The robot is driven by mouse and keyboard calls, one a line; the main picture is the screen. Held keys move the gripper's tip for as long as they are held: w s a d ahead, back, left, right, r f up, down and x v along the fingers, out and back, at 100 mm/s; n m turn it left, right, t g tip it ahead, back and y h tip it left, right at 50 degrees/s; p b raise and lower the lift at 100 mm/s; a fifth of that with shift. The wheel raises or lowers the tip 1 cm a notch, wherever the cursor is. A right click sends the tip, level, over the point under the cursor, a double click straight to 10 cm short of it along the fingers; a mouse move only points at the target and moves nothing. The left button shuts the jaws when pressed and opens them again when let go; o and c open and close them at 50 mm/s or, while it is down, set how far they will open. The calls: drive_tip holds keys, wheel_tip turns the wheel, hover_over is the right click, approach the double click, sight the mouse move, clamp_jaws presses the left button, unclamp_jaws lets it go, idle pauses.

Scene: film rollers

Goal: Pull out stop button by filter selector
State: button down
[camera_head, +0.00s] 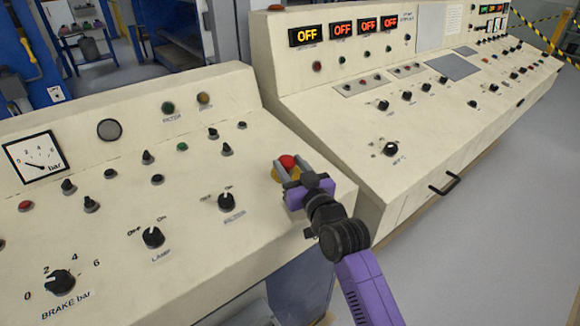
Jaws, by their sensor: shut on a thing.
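The stop button (288,161) has a red cap over a yellow base (276,175) and stands near the right end of the left cream console. My gripper (284,169) reaches it from the front right, with its two grey fingers on either side of the red cap, shut on it. The fingers and the purple gripper body hide part of the yellow base. The filter selector (227,201) is a black knob with a white mark, left of my gripper. Whether the button is pressed in or out cannot be told.
A lamp knob (153,237) and brake knob (61,281) sit further left on the same console. The second console (440,95), with lit OFF displays and a black handle (444,183), stands close to the right. Grey floor (490,240) is open at the lower right.

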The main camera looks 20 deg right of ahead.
drive_tip(key=c, duration=0.8)
unclamp_jaws()
drive_tip(key=shift+r, duration=0.3)
drive_tip(key=shift+s+f, duration=0.1)
drive_tip(key=shift+s, duration=0.25)
drive_tip(key=s, duration=0.4)
drive_tip(key=s+b, duration=0.1)
drive_tip(key=s, duration=0.1)
drive_tip(key=shift+s+d, duration=0.35)
drive_tip(key=shift+s, duration=0.25)
